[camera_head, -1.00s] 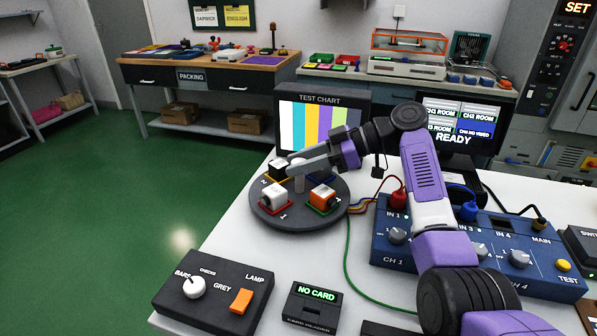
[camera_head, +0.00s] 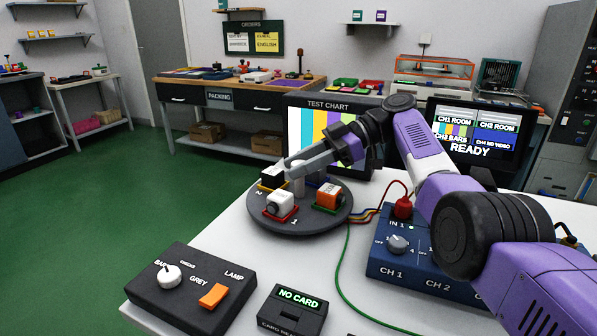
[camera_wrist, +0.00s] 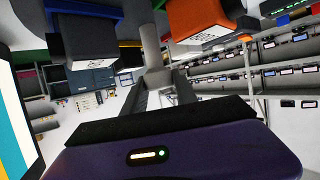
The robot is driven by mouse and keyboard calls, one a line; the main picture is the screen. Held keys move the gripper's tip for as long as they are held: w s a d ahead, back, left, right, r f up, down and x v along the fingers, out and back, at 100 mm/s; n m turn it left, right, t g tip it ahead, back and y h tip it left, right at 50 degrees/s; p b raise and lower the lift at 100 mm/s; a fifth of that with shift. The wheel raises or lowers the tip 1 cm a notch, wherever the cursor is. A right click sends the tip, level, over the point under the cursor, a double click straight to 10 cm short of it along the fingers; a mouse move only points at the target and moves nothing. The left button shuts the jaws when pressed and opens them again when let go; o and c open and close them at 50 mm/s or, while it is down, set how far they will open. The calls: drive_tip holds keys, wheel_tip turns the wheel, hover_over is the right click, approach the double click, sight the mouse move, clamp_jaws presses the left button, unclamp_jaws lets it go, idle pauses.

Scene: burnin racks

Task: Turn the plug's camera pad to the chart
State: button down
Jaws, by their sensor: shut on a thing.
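The dark turntable (camera_head: 272,225) stands on the white bench before the test chart (camera_head: 306,128), a screen of colour bars. It carries a white camera (camera_head: 281,204) on a red pad, an orange camera (camera_head: 329,196) on a green pad and a black one (camera_head: 271,178) on a yellow pad. A blue pad behind is mostly hidden by my arm. My gripper (camera_head: 297,166) is shut on the pale central post (camera_head: 298,184). In the wrist view the post (camera_wrist: 153,62) is between the fingers, with a dark camera (camera_wrist: 92,48) and the orange one (camera_wrist: 195,22) beside it.
A blue switch box (camera_head: 395,262) with a red plug (camera_head: 403,207) at IN 1 is right of the turntable. A monitor (camera_head: 475,135) reads READY and CH3 BARS. A lamp control box (camera_head: 205,285) and a NO CARD reader (camera_head: 292,312) are in front. Cables cross the bench.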

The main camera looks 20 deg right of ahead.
drive_tip(key=shift+d+f, duration=0.1)
idle(0.5)
drive_tip(key=c, duration=1)
unclamp_jaws()
wheel_tip(320, 180, up, 20)
drive_tip(key=p, duration=0.9)
drive_tip(key=shift+p, duration=0.3)
